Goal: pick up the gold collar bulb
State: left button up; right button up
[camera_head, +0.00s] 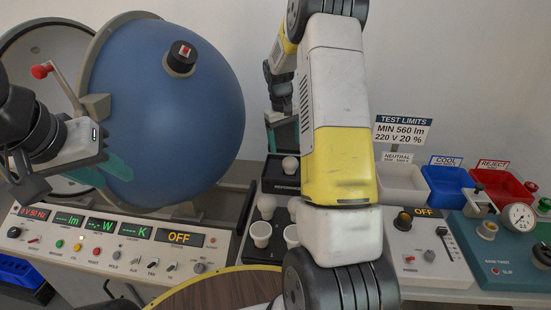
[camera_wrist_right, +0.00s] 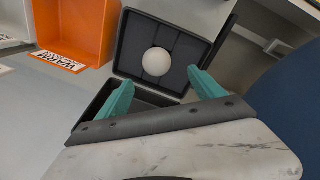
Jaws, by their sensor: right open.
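A round white bulb (camera_wrist_right: 156,62) sits in a black tray (camera_wrist_right: 190,92) in the right wrist view, seen from above. Its collar is hidden, so I cannot tell the colour. My right gripper (camera_wrist_right: 163,84) is open, its teal fingers on either side of the bulb in the picture and apart from it. In the head view a bulb (camera_head: 290,165) stands in a black holder (camera_head: 281,185) just below my right gripper (camera_head: 282,136). Several white bulbs (camera_head: 261,233) stand in a rack in front; no gold collar is discernible. My left gripper (camera_head: 110,168) is before the blue sphere.
The large blue sphere (camera_head: 170,110) stands at the left behind a control panel (camera_head: 110,240). White, blue (camera_head: 446,187) and red (camera_head: 498,188) bins stand at the right. An orange bin (camera_wrist_right: 80,28) is beside the tray in the right wrist view. My right arm blocks the middle.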

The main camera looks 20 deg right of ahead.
aim_at(289, 158)
jog(key=f, duration=0.3)
jog(key=d+f, duration=0.1)
jog(key=f, duration=0.4)
jog(key=shift+d+f, duration=0.35)
jog(key=c, duration=1.4)
